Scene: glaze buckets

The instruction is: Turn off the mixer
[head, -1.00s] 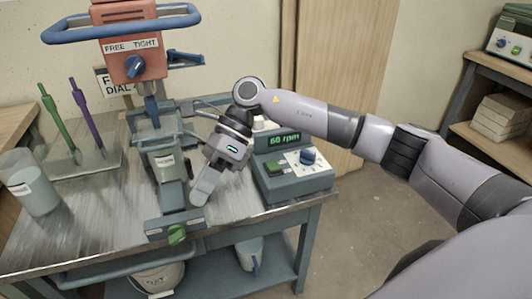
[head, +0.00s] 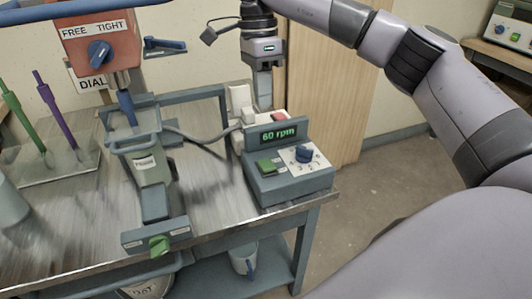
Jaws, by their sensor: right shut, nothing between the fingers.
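The grey control box (head: 288,178) stands at the right end of the metal bench. Its lit display (head: 279,134) reads 60 rpm. A green button (head: 265,166) and a blue knob (head: 305,154) on a white dial plate are on its front part. A red button (head: 279,116) shows behind the display's top edge. My right gripper (head: 264,104) points down behind the display, just left of the red button in the picture. It is shut and empty; I cannot tell if its tips touch anything. My left gripper is out of view.
White blocks (head: 240,98) and a cable are close left of the gripper. Green and purple tools (head: 55,120) stand at left.

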